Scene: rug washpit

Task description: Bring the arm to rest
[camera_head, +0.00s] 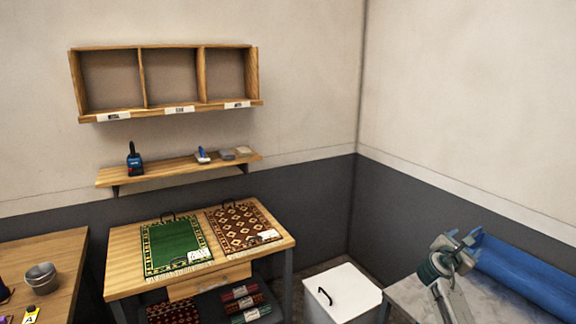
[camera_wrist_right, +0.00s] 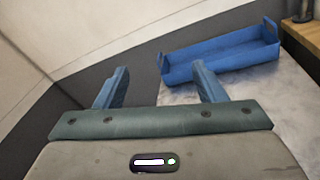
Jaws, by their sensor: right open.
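My right gripper (camera_head: 464,240) is at the lower right of the head view, above the grey stone-topped surface (camera_head: 405,292). In the right wrist view its two blue fingers (camera_wrist_right: 158,88) are spread wide with nothing between them. A blue tray (camera_wrist_right: 222,55) lies on the surface beyond the fingers and apart from them in that view. The tray also shows in the head view (camera_head: 525,277), behind and to the right of the gripper. My left gripper is in neither view.
A wooden table (camera_head: 120,245) holds a green rug (camera_head: 172,245) and a brown patterned rug (camera_head: 238,224). A white bin (camera_head: 343,285) stands between this table and the stone surface. A narrow shelf (camera_head: 180,170) and an empty three-part rack (camera_head: 190,111) hang on the wall.

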